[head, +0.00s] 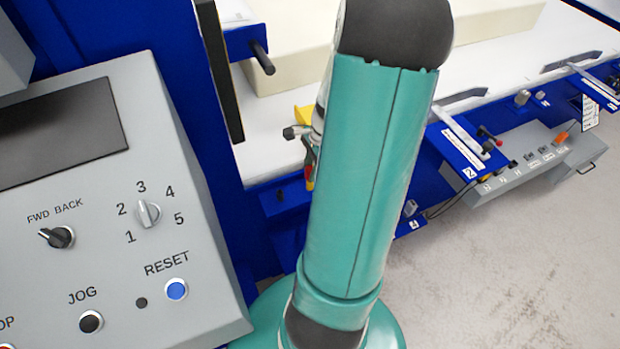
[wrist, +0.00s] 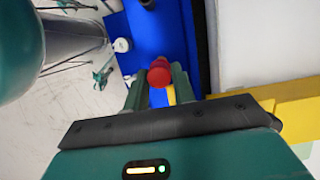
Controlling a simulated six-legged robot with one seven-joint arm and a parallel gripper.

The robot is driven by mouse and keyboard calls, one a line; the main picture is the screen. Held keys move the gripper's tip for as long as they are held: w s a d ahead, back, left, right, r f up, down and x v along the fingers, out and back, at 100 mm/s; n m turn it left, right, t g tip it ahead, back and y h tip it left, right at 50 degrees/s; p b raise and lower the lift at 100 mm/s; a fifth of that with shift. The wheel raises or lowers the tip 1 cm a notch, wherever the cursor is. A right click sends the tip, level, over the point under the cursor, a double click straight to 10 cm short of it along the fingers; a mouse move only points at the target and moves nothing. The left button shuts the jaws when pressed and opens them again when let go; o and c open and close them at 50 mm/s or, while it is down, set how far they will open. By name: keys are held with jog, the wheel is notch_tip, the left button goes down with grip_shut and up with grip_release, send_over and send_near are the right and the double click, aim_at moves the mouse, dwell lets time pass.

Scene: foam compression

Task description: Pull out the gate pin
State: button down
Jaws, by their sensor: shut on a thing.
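The gate pin shows as a red round knob (wrist: 159,72) in the wrist view, with a bit of yellow just below it. My gripper (wrist: 158,88) has one finger on each side of the knob and is shut on it. The pin stands over a blue part of the machine (wrist: 148,35). The pin's shaft and the hole it belongs to are hidden, so I cannot tell how deep it sits. In the head view my own teal arm covers most of the gripper area.
A grey control panel (head: 95,210) with knobs and buttons stands at the left. A white bed (head: 262,150) carries a cream foam block (head: 290,72). A yellow part (wrist: 295,112) lies beside my gripper. Another grey control box (head: 530,165) is at right; the floor (head: 500,270) is clear.

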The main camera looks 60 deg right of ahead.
aim_at(311, 167)
jog(key=shift+v, duration=0.85)
dwell(0.3)
jog(key=shift+w+a+r, duration=0.1)
jog(key=shift+r, duration=1.1)
jog(key=shift+a+r, duration=0.1)
jog(key=shift+r, duration=1.05)
jog(key=shift+w, duration=0.15)
